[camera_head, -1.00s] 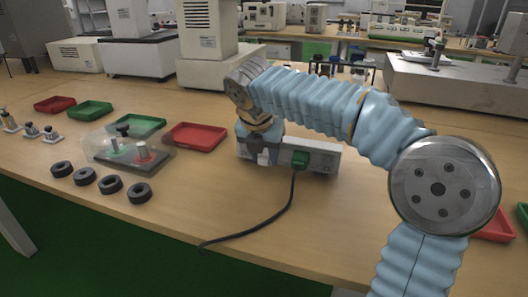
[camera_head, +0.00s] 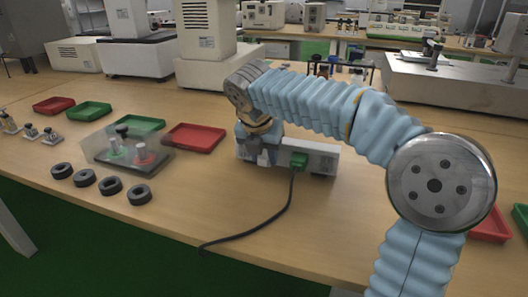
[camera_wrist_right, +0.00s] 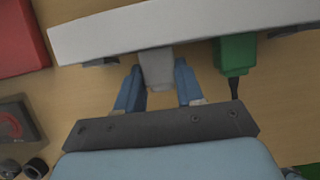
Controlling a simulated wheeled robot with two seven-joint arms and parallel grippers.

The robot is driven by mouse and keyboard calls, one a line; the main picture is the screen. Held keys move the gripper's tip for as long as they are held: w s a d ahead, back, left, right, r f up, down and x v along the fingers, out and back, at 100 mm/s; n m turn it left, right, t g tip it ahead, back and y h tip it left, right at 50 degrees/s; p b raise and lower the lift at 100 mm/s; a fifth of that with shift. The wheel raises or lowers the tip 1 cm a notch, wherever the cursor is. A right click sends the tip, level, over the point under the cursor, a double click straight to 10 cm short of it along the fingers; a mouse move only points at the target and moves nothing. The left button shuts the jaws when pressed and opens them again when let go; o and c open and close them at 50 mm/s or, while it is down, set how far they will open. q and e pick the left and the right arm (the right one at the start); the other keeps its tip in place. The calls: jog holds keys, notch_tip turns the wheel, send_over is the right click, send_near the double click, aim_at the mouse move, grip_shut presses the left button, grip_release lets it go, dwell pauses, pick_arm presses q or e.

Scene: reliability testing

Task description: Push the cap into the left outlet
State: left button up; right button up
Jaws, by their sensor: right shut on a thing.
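A long white outlet box (camera_head: 320,156) stands on the wooden table; its long pale body (camera_wrist_right: 210,28) crosses the top of the right wrist view. A green plug (camera_head: 299,160) with a black cable sits in its right part, and this plug (camera_wrist_right: 236,54) is right of the fingers in the wrist view. My right gripper (camera_wrist_right: 157,88) is shut on a light grey cap (camera_wrist_right: 157,68), held between blue fingers. The cap's far end meets the box's edge; how deep it sits is hidden. In the head view my right gripper (camera_head: 260,154) is at the box's left part. My left gripper is not in view.
Red (camera_head: 194,137) and green (camera_head: 141,124) trays lie to the left. A clear-covered block (camera_head: 124,152) with knobs and several black rings (camera_head: 111,186) stand nearer. The black cable (camera_head: 259,231) runs across the front table, otherwise clear there.

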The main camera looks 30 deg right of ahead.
jog(key=shift+p, duration=0.35)
dwell(0.5)
jog(key=shift+w+d+p, duration=0.3)
jog(key=shift+d+p, duration=0.05)
dwell(0.4)
jog(key=o, duration=1.2)
